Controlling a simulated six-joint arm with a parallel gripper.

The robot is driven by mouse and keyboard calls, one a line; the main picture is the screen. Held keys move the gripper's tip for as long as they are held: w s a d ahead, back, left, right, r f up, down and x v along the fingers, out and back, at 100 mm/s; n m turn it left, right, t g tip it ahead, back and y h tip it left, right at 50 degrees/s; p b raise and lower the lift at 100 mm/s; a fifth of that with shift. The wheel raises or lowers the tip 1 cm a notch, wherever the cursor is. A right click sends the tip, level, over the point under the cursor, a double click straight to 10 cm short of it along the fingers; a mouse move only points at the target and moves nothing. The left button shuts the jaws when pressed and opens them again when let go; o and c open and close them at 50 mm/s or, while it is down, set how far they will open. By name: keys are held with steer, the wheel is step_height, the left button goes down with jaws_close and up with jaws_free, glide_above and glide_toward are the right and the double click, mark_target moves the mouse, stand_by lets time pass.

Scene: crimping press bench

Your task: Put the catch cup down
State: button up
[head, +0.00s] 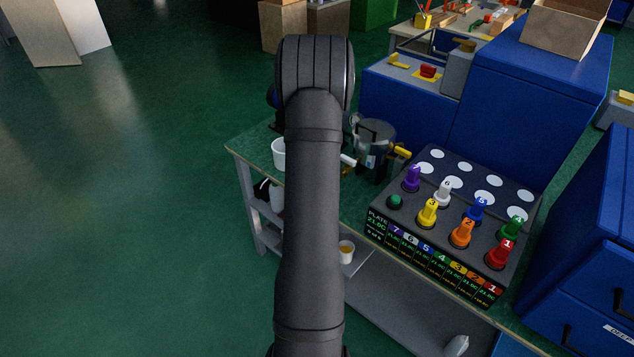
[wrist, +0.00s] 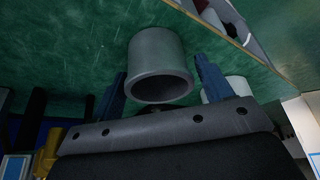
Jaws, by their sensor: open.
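A grey cylindrical cup (wrist: 158,60), which looks like the catch cup, shows in the wrist view against the green bench top. Its dark open mouth faces the camera side. My gripper (wrist: 160,66) is open, with one blue finger on each side of the cup. A gap shows between each finger and the cup wall. I cannot tell whether the cup rests fully on the bench. In the head view my own arm hides the gripper and this cup.
A white cup (head: 279,153) stands on the bench at my arm's left. A metal pot (head: 375,150) and a black plate block (head: 385,212) with coloured numbered pegs stand to the right. A cup with amber contents (head: 346,252) is lower down. Blue cabinets (head: 530,85) rise behind.

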steer(key=v, duration=1)
steer(key=shift+r, duration=0.35)
steer(key=shift+o, duration=0.5)
steer(key=shift+s+r, duration=0.25)
steer(key=shift+r, duration=0.05)
